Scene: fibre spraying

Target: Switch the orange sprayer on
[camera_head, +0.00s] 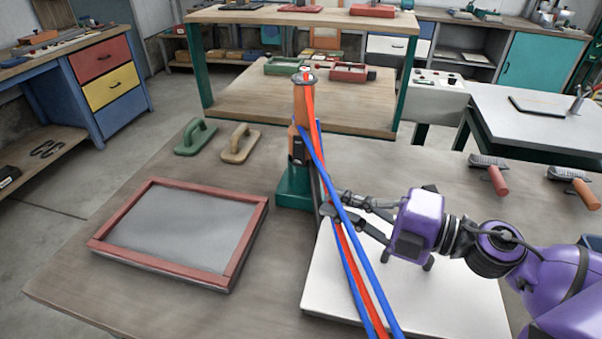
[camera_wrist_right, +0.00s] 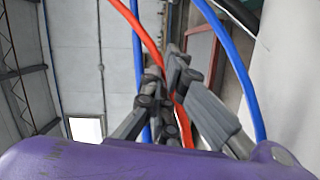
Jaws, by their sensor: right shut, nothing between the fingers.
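The orange sprayer (camera_head: 301,110) stands upright on a green base (camera_head: 294,188) in the middle of the table. My right gripper (camera_head: 333,204) is shut and empty, just right of the sprayer's lower body. Its fingertips are at the hoses, which pass across them in the head view; I cannot tell whether they touch. In the right wrist view the gripper's fingers (camera_wrist_right: 170,85) show close to the red and blue hoses; the sprayer's switch cannot be made out. My left gripper is not in view.
A red-framed tray (camera_head: 180,275) lies left of the sprayer. A green float (camera_head: 195,138) and a beige float (camera_head: 240,143) lie behind it. A white board (camera_head: 440,305) lies under my right arm. Two orange-handled brushes (camera_head: 497,180) lie at the right.

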